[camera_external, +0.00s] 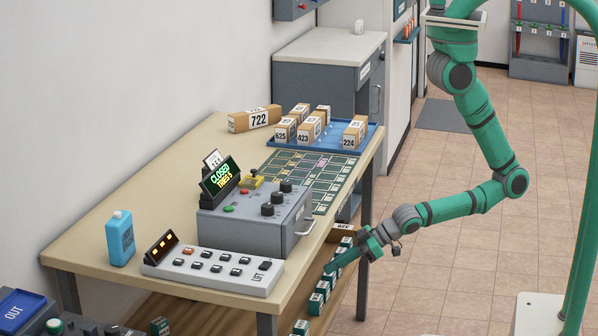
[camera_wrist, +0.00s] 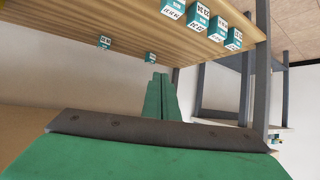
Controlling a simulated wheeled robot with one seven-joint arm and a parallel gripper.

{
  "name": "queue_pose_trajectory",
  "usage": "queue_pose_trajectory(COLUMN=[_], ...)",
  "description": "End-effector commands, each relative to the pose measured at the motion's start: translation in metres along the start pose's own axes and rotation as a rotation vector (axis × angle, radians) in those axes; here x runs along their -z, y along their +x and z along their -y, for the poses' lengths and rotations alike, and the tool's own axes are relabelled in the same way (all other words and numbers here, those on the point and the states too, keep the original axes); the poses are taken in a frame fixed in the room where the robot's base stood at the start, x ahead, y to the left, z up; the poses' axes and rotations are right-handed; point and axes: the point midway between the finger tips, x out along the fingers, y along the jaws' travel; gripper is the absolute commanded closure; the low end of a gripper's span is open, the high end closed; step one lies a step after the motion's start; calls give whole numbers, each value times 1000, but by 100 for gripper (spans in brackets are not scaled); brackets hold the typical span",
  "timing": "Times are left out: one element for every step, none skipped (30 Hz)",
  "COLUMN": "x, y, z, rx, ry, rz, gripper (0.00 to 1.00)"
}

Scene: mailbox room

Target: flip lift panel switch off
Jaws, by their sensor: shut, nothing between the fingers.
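The lift panel (camera_external: 205,270) seems to be the pale sloped box at the table's front edge, with rows of dark switches, one reddish switch and a small dark display with orange lights. A larger dark switch sits at its right end beside lettering that looks like LIFT. Switch positions are too small to tell. My gripper (camera_external: 332,268) is shut and empty, low by the table's right side, to the right of the panel and apart from it. In the wrist view my closed fingers (camera_wrist: 160,82) point toward the wooden lower shelf (camera_wrist: 130,30); the panel is out of that view.
A grey control box (camera_external: 255,222) with black knobs stands behind the panel. A blue bottle (camera_external: 121,240) stands left. A blue tray (camera_external: 335,140) with parcels is at the back. Several green-and-white boxes (camera_external: 317,303) sit on the lower shelf near table leg (camera_external: 364,240).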

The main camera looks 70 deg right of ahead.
Motion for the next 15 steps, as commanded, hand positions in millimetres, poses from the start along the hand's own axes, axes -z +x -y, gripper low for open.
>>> queue_pose_trajectory(x=[5, 6, 8, 10, 12, 15, 17, 20, 24, 27, 30, 35, 39, 42, 48], y=[13, 19, 27, 33, 38, 46, 51, 55, 62, 66, 69, 74, 78, 80, 84], z=[13, 20, 28, 35, 41, 50, 57, 65, 75, 82, 90, 101, 109, 117, 128], rx=[12, 15, 18, 19, 19, 19, 19, 18, 17, 15, 13, 11, 7, 4, -2], ry=[-16, -23, -33, -40, -47, -57, -63, -69, -78, -83, -90, -96, -101, -105, -112], rz=[6, 12, 20, 25, 30, 37, 39, 42, 46, 49, 50, 51, 50, 51, 49], gripper=[100, 100, 100, 100, 100, 100, 100, 100, 100, 100, 100, 100, 100, 100, 100])
